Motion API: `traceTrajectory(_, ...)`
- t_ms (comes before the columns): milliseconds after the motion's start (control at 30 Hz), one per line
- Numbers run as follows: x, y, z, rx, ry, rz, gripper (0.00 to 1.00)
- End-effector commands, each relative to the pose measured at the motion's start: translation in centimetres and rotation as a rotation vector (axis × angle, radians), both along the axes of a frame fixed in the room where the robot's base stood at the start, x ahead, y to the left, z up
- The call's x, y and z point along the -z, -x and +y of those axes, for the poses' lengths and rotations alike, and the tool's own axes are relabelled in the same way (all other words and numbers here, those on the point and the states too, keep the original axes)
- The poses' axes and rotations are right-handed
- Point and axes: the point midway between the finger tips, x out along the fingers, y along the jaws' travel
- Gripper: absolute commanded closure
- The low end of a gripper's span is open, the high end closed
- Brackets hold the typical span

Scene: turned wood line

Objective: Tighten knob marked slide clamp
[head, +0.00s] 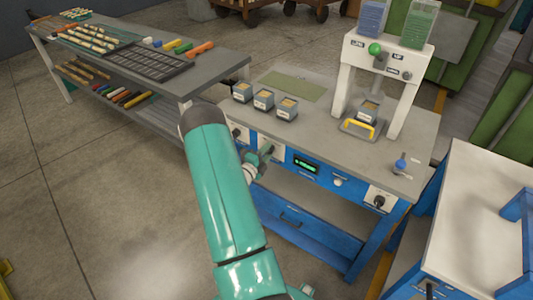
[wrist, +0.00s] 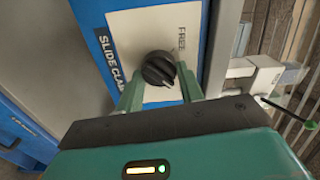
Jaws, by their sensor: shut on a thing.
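The slide clamp knob (wrist: 158,69) is round and black, on a white plate (wrist: 134,27) set in a blue panel. The word FREE runs along the plate's right side, and a SLIDE CLAMP label (wrist: 110,57) is at its left. The knob's pointer faces down and slightly right in the wrist view. My gripper (wrist: 161,90) is shut on the knob, with one green finger on each side. In the head view my gripper (head: 264,158) is at the front panel of the blue workbench (head: 322,220), and the arm hides part of that panel.
A white press frame (head: 347,75) stands on the bench, with several small grey boxes (head: 263,99) to its left. A green display (head: 305,164) and another knob (head: 379,201) sit on the front panel. A white-topped table (head: 465,210) stands close at right.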

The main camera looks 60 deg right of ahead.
Motion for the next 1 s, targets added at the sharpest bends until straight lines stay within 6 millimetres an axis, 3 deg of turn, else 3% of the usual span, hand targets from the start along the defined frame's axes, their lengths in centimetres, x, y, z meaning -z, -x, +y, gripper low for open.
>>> traceTrajectory(533,0.11,-0.16,0.17,-0.003,0.002,-0.026,0.86)
traceTrajectory(567,0.11,-0.15,0.16,-0.003,0.002,-0.026,0.57)
traceTrajectory(633,0.1,-0.14,0.14,-0.003,0.002,-0.026,0.43)
traceTrajectory(1000,0.06,-0.15,0.41,-0.002,0.003,-0.025,0.41)
